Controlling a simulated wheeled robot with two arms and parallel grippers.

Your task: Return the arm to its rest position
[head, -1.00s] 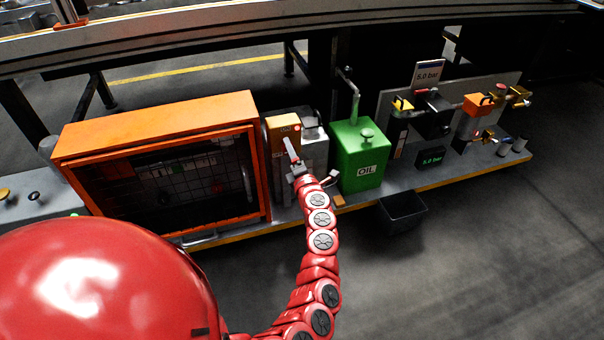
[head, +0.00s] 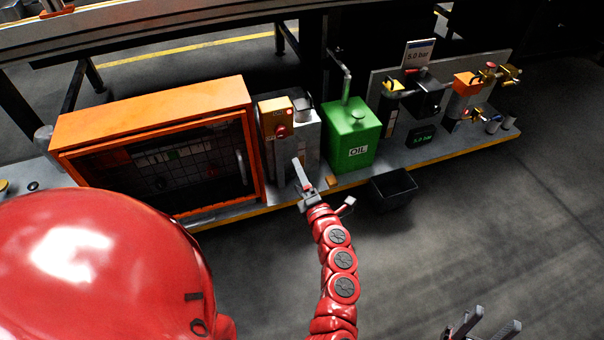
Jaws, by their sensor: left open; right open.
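My red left arm comes up from the bottom, and its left gripper (head: 301,174) is open and empty. It is in front of a grey machine (head: 306,140) with a yellow box (head: 272,113) that carries a red knob (head: 282,130). The gripper appears below the knob and apart from it. My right gripper (head: 487,322) shows at the bottom right edge, open with nothing between its fingers. The rest of that arm is out of view.
A green oil tank (head: 350,140) is right of the machine. A black bin (head: 392,189) is before the bench, and a valve panel with a 5.0 bar sign (head: 418,54) is further right. The right floor is clear.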

